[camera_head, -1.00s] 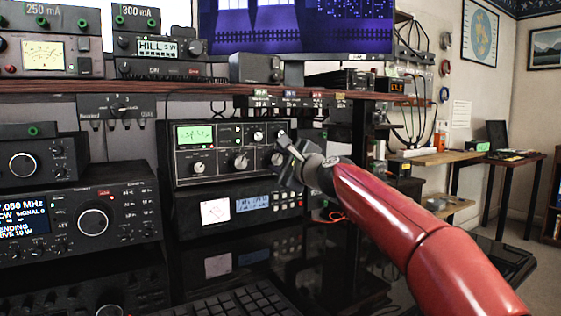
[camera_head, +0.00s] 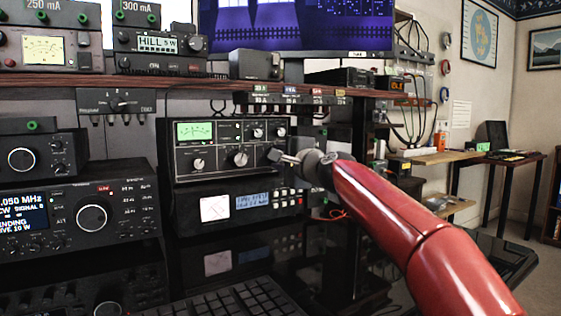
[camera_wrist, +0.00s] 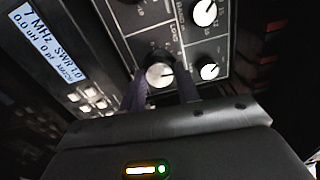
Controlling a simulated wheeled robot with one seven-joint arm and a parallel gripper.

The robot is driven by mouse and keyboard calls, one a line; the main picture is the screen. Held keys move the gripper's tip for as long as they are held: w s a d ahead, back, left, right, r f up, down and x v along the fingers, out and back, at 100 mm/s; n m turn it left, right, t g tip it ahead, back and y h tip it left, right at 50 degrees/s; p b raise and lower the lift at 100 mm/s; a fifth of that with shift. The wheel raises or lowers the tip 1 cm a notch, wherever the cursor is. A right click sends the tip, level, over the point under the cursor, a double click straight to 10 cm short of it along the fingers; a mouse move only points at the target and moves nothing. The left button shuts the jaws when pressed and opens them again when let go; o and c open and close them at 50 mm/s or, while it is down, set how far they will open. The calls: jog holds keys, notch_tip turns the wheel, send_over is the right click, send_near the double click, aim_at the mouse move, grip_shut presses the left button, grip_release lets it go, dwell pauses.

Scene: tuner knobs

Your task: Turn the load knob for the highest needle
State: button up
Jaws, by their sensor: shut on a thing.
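The tuner (camera_head: 215,172) is a black box with a green-lit meter (camera_head: 195,132) at its upper left and several silver knobs. The needle is too small to read. My gripper (camera_head: 274,156) reaches in from the right at the tuner's lower right. In the wrist view, my gripper's dark fingers (camera_wrist: 163,88) stand on either side of the silver load knob (camera_wrist: 160,74) and are shut on it. The word LOAD is printed beside this knob. In the head view my gripper hides the load knob.
Two smaller knobs (camera_head: 257,133) sit just above my gripper. A unit with a white meter (camera_head: 214,208) and blue display stands below the tuner. A wooden shelf (camera_head: 90,84) runs above. A keyboard (camera_head: 235,300) lies in front.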

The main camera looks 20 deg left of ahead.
jog(key=n+b, duration=0.2)
jog(key=n, duration=1)
jog(key=shift+f+n+b, duration=0.15)
jog(key=shift+n+b, duration=0.15)
jog(key=shift+a, duration=0.1)
dwell(0.3)
jog(key=o, duration=1)
jog(key=shift+b+v, duration=1.2)
jog(key=shift+v, duration=2.8)
